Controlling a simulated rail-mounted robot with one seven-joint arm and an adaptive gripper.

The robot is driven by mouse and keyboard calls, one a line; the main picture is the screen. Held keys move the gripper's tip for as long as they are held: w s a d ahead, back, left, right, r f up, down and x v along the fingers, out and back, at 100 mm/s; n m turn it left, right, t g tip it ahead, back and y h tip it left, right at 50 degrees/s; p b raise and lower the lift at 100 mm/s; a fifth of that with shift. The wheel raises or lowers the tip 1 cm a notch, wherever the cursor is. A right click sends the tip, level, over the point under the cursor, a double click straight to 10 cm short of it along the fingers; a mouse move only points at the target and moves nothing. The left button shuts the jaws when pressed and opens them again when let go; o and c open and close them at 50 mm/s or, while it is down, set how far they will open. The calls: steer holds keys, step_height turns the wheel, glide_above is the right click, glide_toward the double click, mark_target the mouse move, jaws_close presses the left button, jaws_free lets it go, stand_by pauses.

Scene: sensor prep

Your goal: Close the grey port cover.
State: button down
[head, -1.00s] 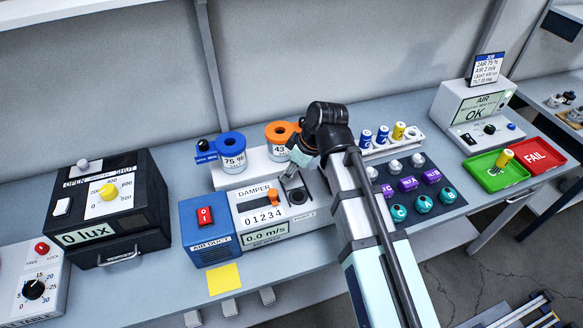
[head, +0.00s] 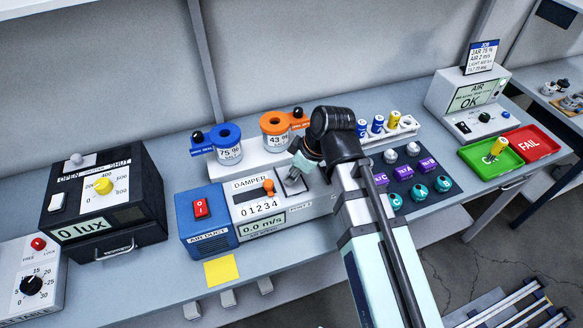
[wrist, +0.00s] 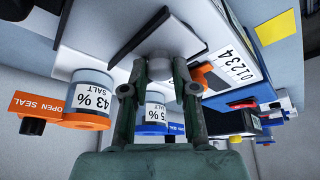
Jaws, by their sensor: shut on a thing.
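The damper unit (head: 262,215) stands on the bench, with an orange lever (head: 268,187) and a port area on its top right. My gripper (head: 298,169) is low over that port area, tilted down. In the wrist view its two fingers (wrist: 159,68) are closed around a small grey knob, which appears to belong to the grey port cover (wrist: 158,66). A pale plate with dark edge strips (head: 294,183) shows below the fingers in the head view. The round dark port hole does not show now; whether the cover is fully seated cannot be told.
A blue-lidded jar (head: 228,150) and an orange-lidded jar (head: 275,134) stand close behind. The blue air-duct box (head: 206,232) adjoins on the left. Several sensors and knobs stand on a dark mat (head: 442,197) to the right.

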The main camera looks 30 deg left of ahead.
steer(key=c, duration=0.9)
jaws_free()
steer(key=shift+s+d, duration=0.2)
steer(key=shift+d, duration=0.05)
steer(key=shift+a, duration=0.1)
steer(key=v, duration=1.2)
steer(key=shift+w, duration=0.1)
